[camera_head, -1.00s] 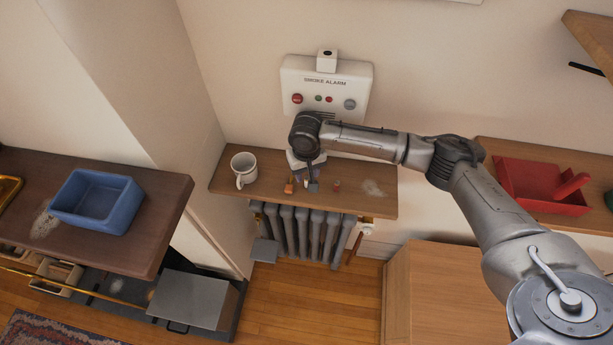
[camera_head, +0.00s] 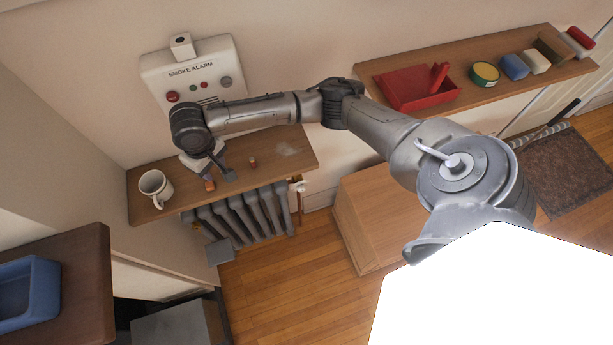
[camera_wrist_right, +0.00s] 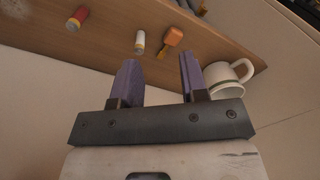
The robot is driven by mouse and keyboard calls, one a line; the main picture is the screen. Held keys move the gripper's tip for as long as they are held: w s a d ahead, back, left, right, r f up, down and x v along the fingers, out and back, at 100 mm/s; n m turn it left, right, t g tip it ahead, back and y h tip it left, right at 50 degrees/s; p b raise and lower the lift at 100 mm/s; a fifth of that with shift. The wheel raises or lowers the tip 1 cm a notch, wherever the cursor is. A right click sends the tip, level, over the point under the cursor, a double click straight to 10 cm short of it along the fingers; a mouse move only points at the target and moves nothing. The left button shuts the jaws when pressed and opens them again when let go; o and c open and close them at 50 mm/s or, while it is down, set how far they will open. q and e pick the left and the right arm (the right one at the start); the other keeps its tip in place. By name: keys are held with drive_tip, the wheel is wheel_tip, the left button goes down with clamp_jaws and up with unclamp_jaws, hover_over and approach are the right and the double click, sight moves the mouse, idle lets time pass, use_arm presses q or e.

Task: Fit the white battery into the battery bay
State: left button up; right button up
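The white battery (camera_wrist_right: 140,41), a small white cylinder with a darker end, is on the wooden shelf in the right wrist view. In the head view I cannot make it out; my arm and gripper cover that part. My right gripper (camera_wrist_right: 158,70) is open and empty, its two purple fingers apart, with the battery beyond the fingertips and not between them. In the head view my right gripper (camera_head: 218,172) is low over the shelf below the smoke alarm (camera_head: 190,76). The alarm's lower part is behind my arm, and I cannot make out the battery bay. My left gripper is not in view.
On the shelf (camera_head: 290,152), a red cylinder (camera_head: 253,161), an orange object (camera_head: 210,185) and a white mug (camera_head: 155,189) stand near the gripper. A radiator (camera_head: 245,212) is below. A red tray (camera_head: 415,92) lies on another shelf at right.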

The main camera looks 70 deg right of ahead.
drive_tip(key=s+a+f+n+t+y, duration=0.1)
drive_tip(key=s+a+f+n, duration=0.1)
drive_tip(key=s+a+f, duration=0.4)
drive_tip(key=s+a+f+n+t+y, duration=0.1)
drive_tip(key=s+a+f+n, duration=0.2)
drive_tip(key=s+a, duration=0.45)
drive_tip(key=s+d+h, duration=0.1)
drive_tip(key=s+d, duration=0.2)
drive_tip(key=s, duration=0.4)
drive_tip(key=s+d+t+h, duration=0.1)
drive_tip(key=s+d, duration=0.2)
drive_tip(key=s, duration=0.5)
drive_tip(key=shift+s+d+f+m, duration=0.2)
drive_tip(key=shift+s+f+m, duration=0.1)
drive_tip(key=shift+f, duration=0.1)
